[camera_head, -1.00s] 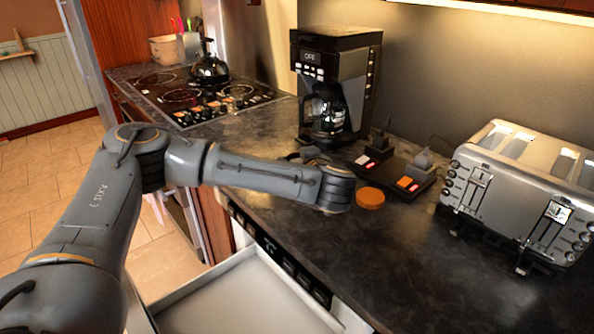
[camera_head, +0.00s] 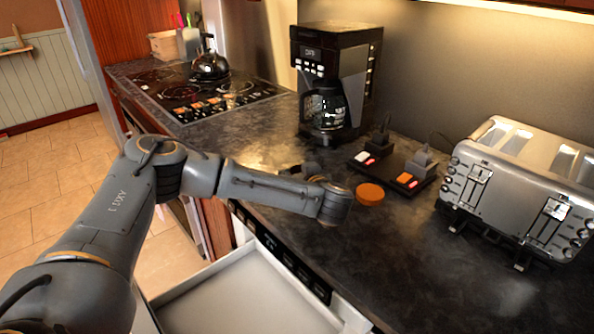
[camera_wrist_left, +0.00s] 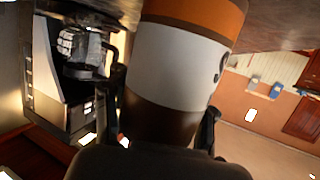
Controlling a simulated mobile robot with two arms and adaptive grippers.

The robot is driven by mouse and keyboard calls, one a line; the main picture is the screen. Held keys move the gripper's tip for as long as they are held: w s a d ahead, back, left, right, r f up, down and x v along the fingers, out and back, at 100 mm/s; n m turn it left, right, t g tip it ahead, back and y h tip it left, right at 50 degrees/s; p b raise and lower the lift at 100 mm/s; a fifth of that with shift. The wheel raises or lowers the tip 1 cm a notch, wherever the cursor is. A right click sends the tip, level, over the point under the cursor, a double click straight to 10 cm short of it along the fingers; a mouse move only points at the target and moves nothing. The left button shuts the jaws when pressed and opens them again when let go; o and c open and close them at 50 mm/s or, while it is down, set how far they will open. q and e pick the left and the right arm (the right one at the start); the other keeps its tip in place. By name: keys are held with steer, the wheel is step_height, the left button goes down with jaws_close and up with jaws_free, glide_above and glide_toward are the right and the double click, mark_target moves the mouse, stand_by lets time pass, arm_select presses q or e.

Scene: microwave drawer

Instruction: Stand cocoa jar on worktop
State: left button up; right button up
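The cocoa jar (camera_wrist_left: 180,62), with an orange band, a white label and a brown part, is between the fingers of my left gripper (camera_wrist_left: 163,120) in the left wrist view. The fingers lie close along both its sides and appear shut on it. That view is upside down, and the jar's orange end points towards the worktop (camera_wrist_left: 280,18). I cannot tell whether it touches. In the head view my left wrist hangs low over the worktop (camera_head: 430,270); the arm hides the jar and most of the gripper. My right gripper is not in view.
Behind are a coffee maker (camera_head: 338,85) and a dark switch panel (camera_head: 395,172); a toaster (camera_head: 520,185) stands right. An open drawer (camera_head: 250,295) sticks out below. The front right worktop is clear.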

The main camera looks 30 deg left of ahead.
arm_select(q)
steer(key=o, duration=0.4)
steer(key=shift+r, duration=0.1)
steer(key=shift+r, duration=0.25)
steer(key=v, duration=1.2)
steer(key=shift+f, duration=0.15)
